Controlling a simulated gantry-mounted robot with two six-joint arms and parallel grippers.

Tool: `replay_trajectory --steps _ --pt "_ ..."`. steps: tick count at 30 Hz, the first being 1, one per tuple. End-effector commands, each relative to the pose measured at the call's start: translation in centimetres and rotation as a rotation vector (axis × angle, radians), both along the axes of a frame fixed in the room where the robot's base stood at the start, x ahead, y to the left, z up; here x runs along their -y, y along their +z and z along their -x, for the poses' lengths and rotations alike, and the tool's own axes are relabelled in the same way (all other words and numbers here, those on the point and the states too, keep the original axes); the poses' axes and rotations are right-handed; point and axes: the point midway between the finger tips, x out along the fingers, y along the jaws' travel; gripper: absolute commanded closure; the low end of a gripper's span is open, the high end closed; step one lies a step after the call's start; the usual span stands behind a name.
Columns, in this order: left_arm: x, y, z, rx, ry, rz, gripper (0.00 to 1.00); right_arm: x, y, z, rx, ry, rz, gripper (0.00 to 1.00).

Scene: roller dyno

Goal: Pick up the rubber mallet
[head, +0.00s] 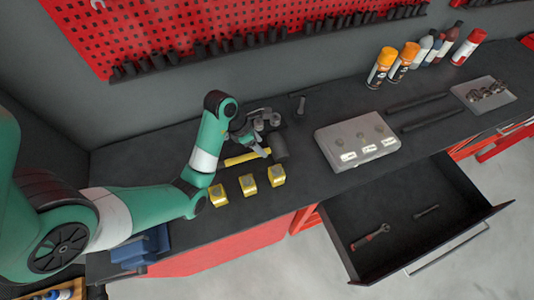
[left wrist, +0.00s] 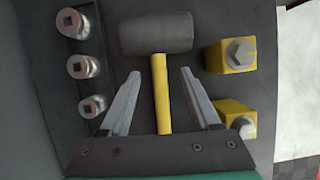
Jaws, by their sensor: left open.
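The rubber mallet has a black head (head: 280,148) and a yellow handle (head: 240,159) and lies on the dark workbench. In the left wrist view its head (left wrist: 156,34) is beyond my fingertips and its handle (left wrist: 162,95) runs back between the fingers. My left gripper (head: 262,140) is open above the handle, with one finger on each side of it in the left wrist view (left wrist: 160,78). I cannot tell the exact height of the fingers over the bench. My right gripper does not show.
Yellow blocks with bolts (head: 248,185) stand along the front of the mallet. Several metal sockets (left wrist: 84,67) on a dark rail are on the other side. A grey box (head: 356,142) sits to the right. An open drawer (head: 400,215) holds a red-handled tool. Spray cans (head: 382,66) stand behind.

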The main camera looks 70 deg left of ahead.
Motion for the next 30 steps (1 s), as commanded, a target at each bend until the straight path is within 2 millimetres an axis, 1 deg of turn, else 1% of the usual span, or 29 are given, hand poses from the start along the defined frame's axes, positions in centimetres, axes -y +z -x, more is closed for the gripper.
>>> replay_trajectory --steps 1,2,7,10,16,20,21,23,24,26,27,30 --pt "0.0 -1.1 -0.3 -0.001 -0.001 0.0 0.36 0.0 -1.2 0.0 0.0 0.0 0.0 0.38" --pt "0.0 -1.7 -0.5 -0.001 -0.001 0.0 0.36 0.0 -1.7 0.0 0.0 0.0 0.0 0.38" --pt "0.0 -4.0 -1.7 -0.002 -0.001 0.002 0.36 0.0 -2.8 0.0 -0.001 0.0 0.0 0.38" --pt "0.0 -4.5 -2.0 0.0 -0.001 0.0 0.36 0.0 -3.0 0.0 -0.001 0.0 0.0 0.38" --pt "0.0 -4.4 -2.0 0.0 -0.001 0.0 0.36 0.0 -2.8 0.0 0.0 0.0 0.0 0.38" --pt "0.0 -4.4 -2.0 0.0 -0.001 0.0 0.6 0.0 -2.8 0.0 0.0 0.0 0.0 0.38" --pt "0.0 -4.4 -2.0 0.0 -0.001 0.0 0.67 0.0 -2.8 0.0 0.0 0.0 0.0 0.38" --pt "0.0 -4.4 -2.0 0.0 0.0 0.0 0.78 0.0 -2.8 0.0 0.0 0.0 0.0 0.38" --pt "0.0 -4.4 -2.0 0.0 -0.001 0.0 0.85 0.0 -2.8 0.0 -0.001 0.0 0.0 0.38" --pt "0.0 -4.4 -2.0 0.0 0.0 0.0 0.96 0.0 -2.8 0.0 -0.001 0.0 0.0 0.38" --pt "0.0 -4.4 -2.0 0.0 -0.001 0.0 1.0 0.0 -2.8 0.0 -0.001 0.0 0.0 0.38" --pt "0.0 -4.4 -2.0 0.0 0.0 0.0 1.0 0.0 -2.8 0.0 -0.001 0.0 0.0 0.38"
